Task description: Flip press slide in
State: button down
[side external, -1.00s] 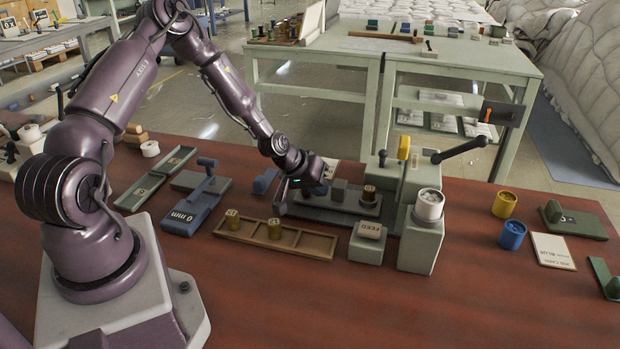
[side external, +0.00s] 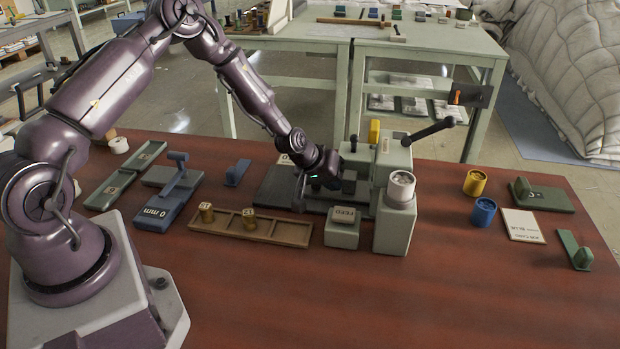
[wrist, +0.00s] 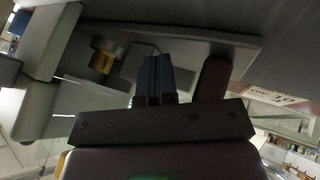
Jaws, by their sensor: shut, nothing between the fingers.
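The press (side external: 397,185) is a pale green-grey stand with a black lever (side external: 430,131) raised to the right. Its slide (side external: 280,188) is a dark flat tray running left from the press. My gripper (side external: 325,184) is low over the slide's right part, close to the press. In the wrist view my fingers (wrist: 155,78) are together and empty, beside a dark upright post (wrist: 212,78). A brass spool (wrist: 102,60) shows in the wrist view near the press, left of the fingers. My gripper hides part of the slide, and contact with it cannot be told.
A wooden tray (side external: 285,232) holds two brass spools. A FEED block (side external: 343,223) stands right of it. A blue 0 mm gauge (side external: 168,198) is left. Yellow (side external: 475,183) and blue (side external: 484,212) cups stand right. The front of the table is clear.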

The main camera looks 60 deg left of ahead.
jog(key=shift+w+d, duration=0.5)
jog(key=shift+d, duration=0.05)
jog(key=v, duration=1)
jog(key=shift+a, duration=0.15)
jog(key=shift+s, duration=0.15)
